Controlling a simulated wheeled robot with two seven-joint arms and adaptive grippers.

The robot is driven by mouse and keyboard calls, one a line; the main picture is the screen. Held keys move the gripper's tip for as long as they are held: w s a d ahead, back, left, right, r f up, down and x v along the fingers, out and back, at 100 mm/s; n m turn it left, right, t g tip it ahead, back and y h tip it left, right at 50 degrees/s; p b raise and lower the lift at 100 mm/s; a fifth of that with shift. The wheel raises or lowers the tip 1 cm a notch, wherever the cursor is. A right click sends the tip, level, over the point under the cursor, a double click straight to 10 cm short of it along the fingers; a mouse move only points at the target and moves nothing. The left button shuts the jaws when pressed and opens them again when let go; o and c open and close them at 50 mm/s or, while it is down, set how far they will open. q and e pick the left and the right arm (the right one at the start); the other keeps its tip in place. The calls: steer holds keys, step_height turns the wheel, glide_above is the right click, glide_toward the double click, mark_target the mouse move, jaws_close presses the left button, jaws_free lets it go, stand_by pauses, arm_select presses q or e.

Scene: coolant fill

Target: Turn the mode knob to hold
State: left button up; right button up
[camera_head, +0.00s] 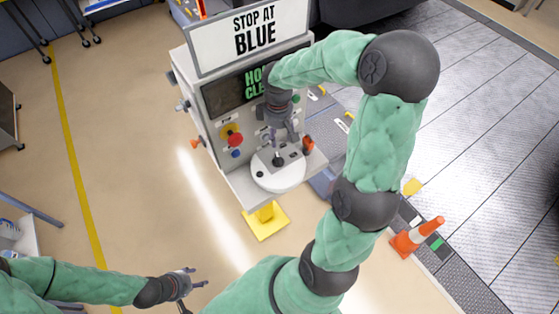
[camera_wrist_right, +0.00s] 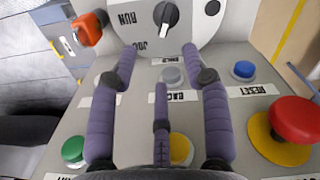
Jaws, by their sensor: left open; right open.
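The picture's top edge cuts off the area above the knob. My right gripper (camera_wrist_right: 160,62) is open and empty, its purple fingers over the panel, short of the knob. In the head view my right gripper (camera_head: 278,133) is above the machine's front ledge. My left gripper (camera_head: 187,283) is open and empty at lower left, far from the machine.
The panel has a red emergency button (camera_wrist_right: 294,119), blue reset button (camera_wrist_right: 243,70), green button (camera_wrist_right: 74,149), yellow button (camera_wrist_right: 180,148) and an orange-red part (camera_wrist_right: 90,27). A "STOP AT BLUE" sign (camera_head: 254,32) tops the machine; my right arm partly hides its display (camera_head: 232,93).

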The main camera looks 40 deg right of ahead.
mark_target(279, 158)
steer(key=f+m+b, duration=0.2)
steer(key=f+m, duration=0.1)
steer(key=f+m+b, duration=0.1)
steer(key=f+m, duration=0.2)
steer(key=f, duration=0.1)
steer(key=f+m+b, duration=0.2)
steer(key=f+m, duration=0.1)
steer(key=f, duration=0.1)
steer(key=shift+s+a+f+b, duration=0.1)
steer(key=shift+s+a+b, duration=0.15)
steer(key=shift+s+b, duration=0.1)
steer(key=shift+c, duration=0.3)
jaws_close()
